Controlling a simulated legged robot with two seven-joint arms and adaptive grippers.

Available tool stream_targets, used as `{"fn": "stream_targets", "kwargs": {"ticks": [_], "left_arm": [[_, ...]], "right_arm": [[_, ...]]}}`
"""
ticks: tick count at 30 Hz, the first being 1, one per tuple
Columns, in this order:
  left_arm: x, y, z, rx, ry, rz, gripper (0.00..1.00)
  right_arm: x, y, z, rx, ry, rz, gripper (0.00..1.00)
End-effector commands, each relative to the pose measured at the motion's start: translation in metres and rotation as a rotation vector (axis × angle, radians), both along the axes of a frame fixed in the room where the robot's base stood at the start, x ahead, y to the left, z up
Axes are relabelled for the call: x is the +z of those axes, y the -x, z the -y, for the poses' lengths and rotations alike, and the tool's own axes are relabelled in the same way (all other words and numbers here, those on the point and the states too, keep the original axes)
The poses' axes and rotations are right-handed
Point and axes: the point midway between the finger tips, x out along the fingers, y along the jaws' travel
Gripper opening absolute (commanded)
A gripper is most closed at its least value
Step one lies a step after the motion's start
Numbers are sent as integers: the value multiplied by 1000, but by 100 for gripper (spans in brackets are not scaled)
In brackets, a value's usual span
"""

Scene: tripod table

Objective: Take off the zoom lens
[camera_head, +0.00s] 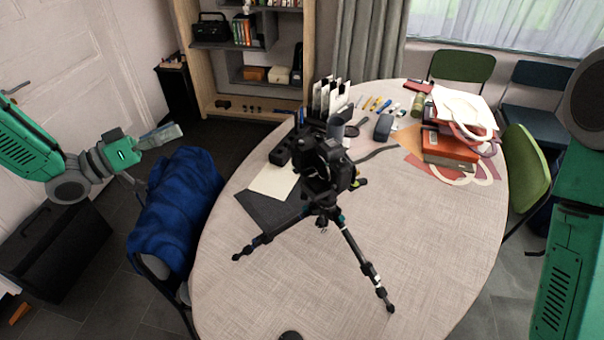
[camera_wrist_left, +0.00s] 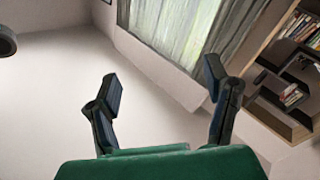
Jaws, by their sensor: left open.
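A black camera (camera_head: 328,166) sits on a black tripod (camera_head: 352,248) that stands on the oval table (camera_head: 420,230). I cannot clearly tell the zoom lens apart from the dark camera body in the head view. My left gripper (camera_head: 160,152) is at the left, above the blue jacket and well away from the camera. It is open and empty. My right gripper is out of view; only part of my right arm shows at the right edge.
A blue jacket (camera_head: 178,212) hangs over a chair at the table's left. Behind the camera are white file holders (camera_head: 328,98), pens and a dark case. A red box (camera_head: 450,146) and bags lie at the right. The front of the table is mostly clear.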

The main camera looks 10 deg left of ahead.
Motion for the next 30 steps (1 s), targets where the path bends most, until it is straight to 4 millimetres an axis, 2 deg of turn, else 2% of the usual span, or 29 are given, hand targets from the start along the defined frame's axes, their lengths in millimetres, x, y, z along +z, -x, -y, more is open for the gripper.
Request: {"fn": "stream_targets", "kwargs": {"ticks": [4,30], "left_arm": [[6,7,-3,1,3,4,70],[33,47,-20,1,17,40,70]], "right_arm": [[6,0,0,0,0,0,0],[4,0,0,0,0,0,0]]}}
